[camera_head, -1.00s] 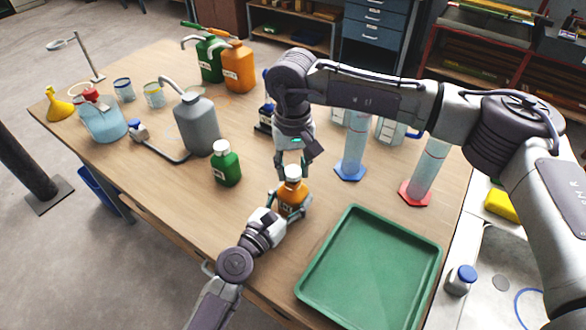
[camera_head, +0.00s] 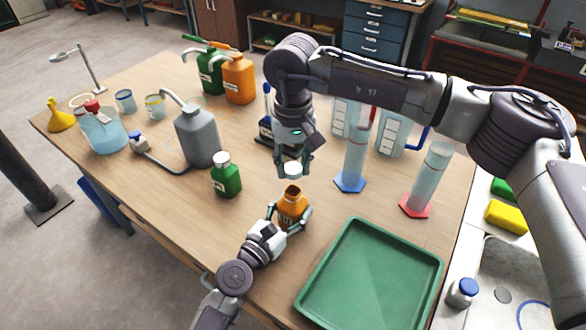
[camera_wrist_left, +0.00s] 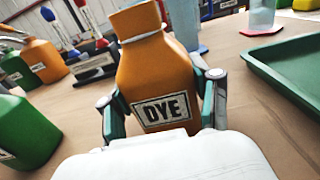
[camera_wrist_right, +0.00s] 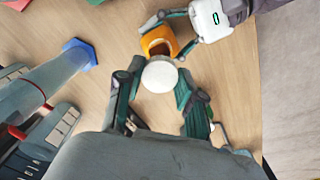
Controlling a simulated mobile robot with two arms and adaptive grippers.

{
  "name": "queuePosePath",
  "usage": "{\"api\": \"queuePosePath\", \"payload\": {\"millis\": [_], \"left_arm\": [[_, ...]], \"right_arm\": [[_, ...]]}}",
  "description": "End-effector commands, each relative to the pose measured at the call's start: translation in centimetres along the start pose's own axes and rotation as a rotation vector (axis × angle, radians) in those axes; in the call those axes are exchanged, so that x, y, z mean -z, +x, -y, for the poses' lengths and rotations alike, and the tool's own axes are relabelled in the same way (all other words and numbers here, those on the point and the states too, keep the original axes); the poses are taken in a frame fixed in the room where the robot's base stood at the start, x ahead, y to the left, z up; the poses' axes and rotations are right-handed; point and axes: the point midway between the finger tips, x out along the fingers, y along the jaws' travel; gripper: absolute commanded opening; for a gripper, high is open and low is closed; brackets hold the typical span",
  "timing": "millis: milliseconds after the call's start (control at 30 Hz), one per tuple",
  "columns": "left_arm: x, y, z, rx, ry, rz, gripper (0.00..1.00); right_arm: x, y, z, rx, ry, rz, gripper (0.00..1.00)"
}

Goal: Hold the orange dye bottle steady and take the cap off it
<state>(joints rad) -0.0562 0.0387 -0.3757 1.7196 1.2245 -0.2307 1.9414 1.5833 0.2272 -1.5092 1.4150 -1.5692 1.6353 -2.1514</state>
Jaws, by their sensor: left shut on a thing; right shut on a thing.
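The orange dye bottle (camera_head: 291,207) stands upright near the front of the table, its neck open. My left gripper (camera_head: 290,214) is shut around its body; the left wrist view shows the bottle (camera_wrist_left: 154,75) with its DYE label between the fingers. My right gripper (camera_head: 293,165) is above the bottle, shut on the white cap (camera_head: 291,170). The cap is apart from the neck, a little above it. In the right wrist view the cap (camera_wrist_right: 160,75) sits between the fingertips, and the bottle's dark opening (camera_wrist_right: 160,47) shows beyond it.
A green tray (camera_head: 318,290) lies right of the bottle. A capped green bottle (camera_head: 226,177) stands to the left. A cylinder with a blue base (camera_head: 350,182) and one with a red base (camera_head: 415,207) stand to the right. Bare tabletop lies left of the bottle.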

Motion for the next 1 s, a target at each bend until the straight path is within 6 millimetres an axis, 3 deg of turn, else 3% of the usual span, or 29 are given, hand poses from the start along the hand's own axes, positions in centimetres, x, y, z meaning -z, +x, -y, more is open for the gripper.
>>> {"api": "queuePosePath", "payload": {"millis": [67,100,233,667,767,1000], "left_arm": [[0.1,0.0,0.0,0.000,0.000,-0.001,0.00],[0.1,0.0,0.0,0.000,0.000,-0.001,0.67],[0.1,0.0,0.0,0.000,0.000,-0.001,0.88],[0.1,-0.6,0.0,0.000,0.000,-0.002,0.91],[0.2,-2.0,0.0,0.000,-0.001,-0.003,0.91],[0.2,-7.4,0.0,0.002,0.002,-0.006,0.91]], "right_arm": [[0.0,0.0,0.0,0.000,0.000,0.000,0.00],[0.0,0.0,0.0,0.000,0.000,0.000,0.00],[0.0,0.1,0.0,0.000,0.000,0.000,0.00],[0.0,0.1,0.0,0.000,0.000,0.001,0.00],[0.0,0.1,0.0,0.000,0.000,0.001,0.00],[0.0,0.1,0.0,0.000,0.000,0.000,0.00]]}}
